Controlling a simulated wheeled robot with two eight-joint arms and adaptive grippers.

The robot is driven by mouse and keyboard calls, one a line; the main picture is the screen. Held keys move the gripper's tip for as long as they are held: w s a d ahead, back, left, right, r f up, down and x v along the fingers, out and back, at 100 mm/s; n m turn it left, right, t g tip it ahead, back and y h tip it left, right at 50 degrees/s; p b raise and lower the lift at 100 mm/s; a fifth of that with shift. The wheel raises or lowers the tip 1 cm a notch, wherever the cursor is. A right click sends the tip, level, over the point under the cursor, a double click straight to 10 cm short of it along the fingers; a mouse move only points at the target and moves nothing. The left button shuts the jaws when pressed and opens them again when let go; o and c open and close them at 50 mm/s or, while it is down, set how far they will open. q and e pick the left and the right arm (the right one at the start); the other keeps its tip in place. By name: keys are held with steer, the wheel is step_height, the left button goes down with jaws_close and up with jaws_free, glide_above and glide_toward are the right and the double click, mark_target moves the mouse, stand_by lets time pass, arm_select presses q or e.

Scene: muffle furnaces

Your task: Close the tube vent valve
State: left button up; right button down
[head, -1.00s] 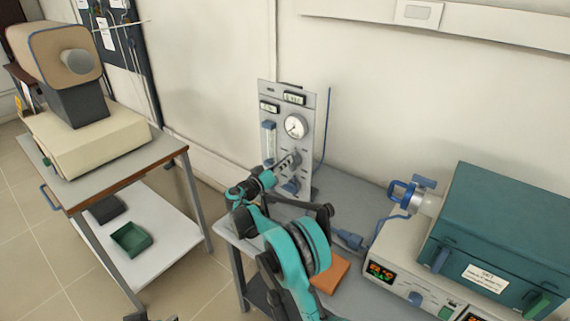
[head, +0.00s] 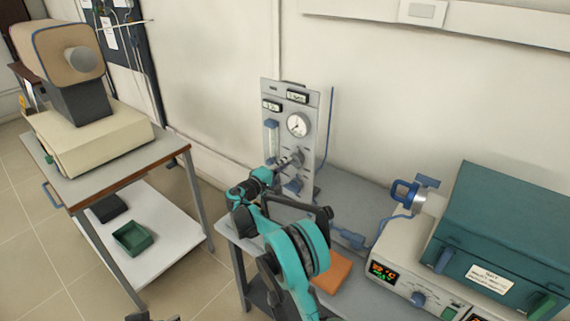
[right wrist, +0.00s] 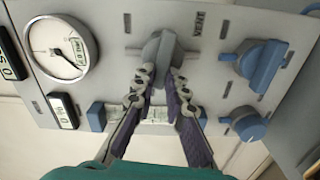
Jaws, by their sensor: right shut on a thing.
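The grey gas panel (head: 309,145) stands upright against the wall, with a round gauge, small displays and several knobs. My right gripper (right wrist: 164,75) reaches the panel front. Its two fingers are shut on a grey knob (right wrist: 160,48), one on each side. In the head view my right gripper (head: 282,165) partly hides this knob. To the right in the wrist view are a blue lever handle (right wrist: 263,66) and a round blue knob (right wrist: 249,125).
A teal furnace (head: 510,225) on a white control base stands right on the bench. A blue-handled fitting (head: 404,193) sticks out of its left side. An orange block (head: 332,274) lies near my arm. A cart (head: 60,185) with another furnace stands left.

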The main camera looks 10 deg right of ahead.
steer(key=shift+f+n, duration=0.2)
steer(key=shift+n, duration=0.7)
steer(key=c, duration=1.5)
jaws_free()
steer(key=shift+c, duration=0.2)
steer(key=shift+a, duration=0.1)
steer(key=v, duration=1.2)
